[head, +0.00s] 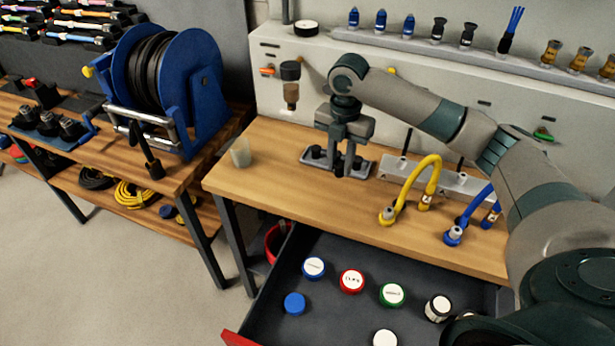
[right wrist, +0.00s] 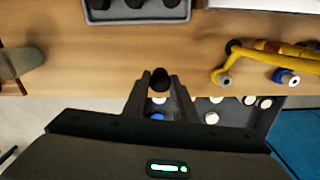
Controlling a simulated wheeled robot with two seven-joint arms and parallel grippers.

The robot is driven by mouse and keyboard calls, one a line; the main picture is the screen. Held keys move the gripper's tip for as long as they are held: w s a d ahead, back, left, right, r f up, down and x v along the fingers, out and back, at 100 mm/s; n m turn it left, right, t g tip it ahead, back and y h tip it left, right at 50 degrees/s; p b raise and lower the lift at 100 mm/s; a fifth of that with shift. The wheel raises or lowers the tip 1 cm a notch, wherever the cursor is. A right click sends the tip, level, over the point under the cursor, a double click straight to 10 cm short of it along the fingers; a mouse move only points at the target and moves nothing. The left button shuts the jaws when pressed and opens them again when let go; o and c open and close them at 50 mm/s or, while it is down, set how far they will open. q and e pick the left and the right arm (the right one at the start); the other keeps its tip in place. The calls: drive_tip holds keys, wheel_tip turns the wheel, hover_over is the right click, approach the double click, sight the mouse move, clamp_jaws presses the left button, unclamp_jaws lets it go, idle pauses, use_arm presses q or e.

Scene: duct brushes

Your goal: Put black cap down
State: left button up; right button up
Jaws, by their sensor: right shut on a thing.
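My right gripper (head: 346,160) hangs above the wooden workbench, in front of a small grey tray (head: 308,163) in the head view. It is shut on a small black cap (right wrist: 160,79), which shows between its fingertips in the right wrist view. The fingers mostly hide the cap in the head view. The grey tray (right wrist: 176,17) lies beyond the fingertips in the right wrist view, with several dark round pieces in it. The cap is apart from the tray in that view. My left gripper is in neither view.
An open drawer (head: 335,325) below the bench holds several round containers with coloured lids. Yellow (head: 410,188) and blue hoses (head: 470,215) stand on the right. The bench (head: 270,190) front left is clear.

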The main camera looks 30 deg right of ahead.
drive_tip(key=w+a+f+p, duration=0.1)
drive_tip(key=w+a+f, duration=0.1)
drive_tip(key=w+a+f+p, duration=0.1)
drive_tip(key=w+a+f, duration=0.1)
drive_tip(key=a, duration=0.1)
drive_tip(key=shift+w+a, duration=0.15)
drive_tip(key=shift+w, duration=0.2)
drive_tip(key=shift+w+a+f, duration=0.15)
drive_tip(key=shift+w+f, duration=0.05)
drive_tip(key=shift+f, duration=0.05)
drive_tip(key=shift+f, duration=0.1)
drive_tip(key=shift+s+f+p, duration=0.1)
drive_tip(key=shift+f+p, duration=0.25)
drive_tip(key=shift+p, duration=0.05)
wheel_tip(320, 180, down, 3)
drive_tip(key=shift+r+p, duration=0.1)
drive_tip(key=shift+p, duration=0.45)
drive_tip(key=shift+f, duration=0.25)
